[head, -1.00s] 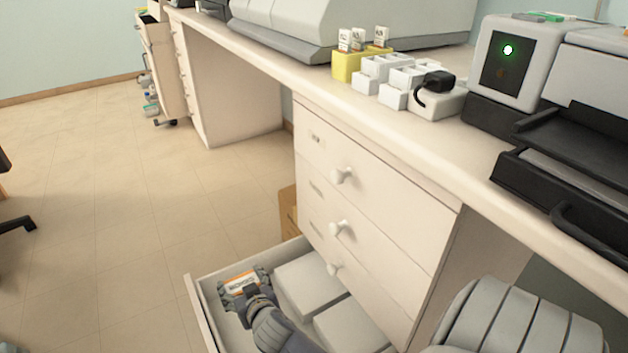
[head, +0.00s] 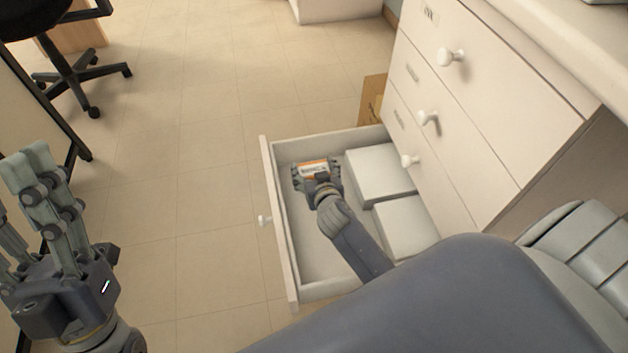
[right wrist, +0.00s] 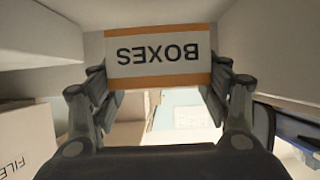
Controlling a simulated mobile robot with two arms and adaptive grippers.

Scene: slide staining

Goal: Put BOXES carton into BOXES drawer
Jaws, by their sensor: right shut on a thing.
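The BOXES carton (head: 313,168) is small and white with orange edges. In the right wrist view the carton (right wrist: 158,55) shows its BOXES label upside down between the fingers. My right gripper (head: 316,174) is shut on it, inside the open bottom drawer (head: 303,268). Whether the carton touches the drawer floor cannot be told. My left gripper (head: 45,185) is at the left of the head view, away from the drawer, its fingers raised and apart with nothing between them.
Two white boxes (head: 380,175) (head: 405,222) lie in the drawer along its cabinet side. The cabinet's upper drawers (head: 480,90) are shut. A brown cardboard box (head: 372,98) stands behind the open drawer. A black office chair (head: 75,70) is at the upper left. Open floor lies left of the drawer.

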